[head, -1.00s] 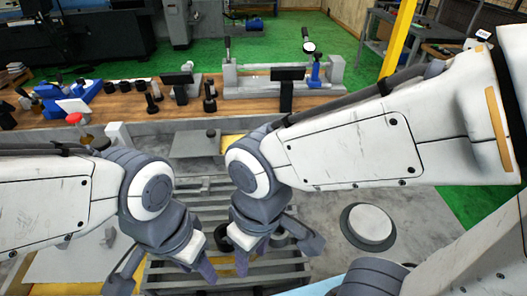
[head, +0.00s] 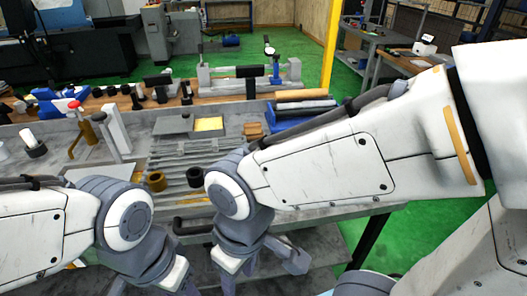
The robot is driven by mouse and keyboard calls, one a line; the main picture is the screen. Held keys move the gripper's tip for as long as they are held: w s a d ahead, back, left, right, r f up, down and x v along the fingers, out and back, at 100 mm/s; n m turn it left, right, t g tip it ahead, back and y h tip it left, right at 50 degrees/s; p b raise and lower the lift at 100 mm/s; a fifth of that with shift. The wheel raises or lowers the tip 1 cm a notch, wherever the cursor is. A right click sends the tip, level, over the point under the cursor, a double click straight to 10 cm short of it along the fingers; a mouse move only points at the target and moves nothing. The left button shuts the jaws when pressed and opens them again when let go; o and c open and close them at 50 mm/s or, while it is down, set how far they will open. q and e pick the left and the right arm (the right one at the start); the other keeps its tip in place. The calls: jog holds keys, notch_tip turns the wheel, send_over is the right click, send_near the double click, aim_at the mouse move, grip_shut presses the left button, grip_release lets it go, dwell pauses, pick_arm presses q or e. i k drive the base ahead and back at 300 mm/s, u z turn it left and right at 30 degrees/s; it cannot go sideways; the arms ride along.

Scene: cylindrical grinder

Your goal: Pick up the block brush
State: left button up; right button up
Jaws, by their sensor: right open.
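I cannot pick out the block brush for certain. A small stack of brown blocks (head: 253,131) lies on the grey bench (head: 335,211), beside a yellow plate, and may include it; its bristles are too small to make out. My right gripper (head: 262,272) is open and empty, low in the picture in front of the bench and well short of the brown blocks. My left gripper (head: 152,283) is at the bottom edge to its left; its fingertips are cut off, so its opening is unclear.
A brass ring (head: 156,181) and a dark ring (head: 195,176) stand on the bench near my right wrist. A blue bin (head: 290,116) holds dark rolls. A dark handle (head: 193,226) shows at the front edge.

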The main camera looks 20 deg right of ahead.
aim_at(253, 131)
jog(key=u, duration=0.15)
jog(key=k, duration=0.25)
jog(key=z, duration=0.85)
jog(key=i, duration=1)
jog(key=u, duration=0.4)
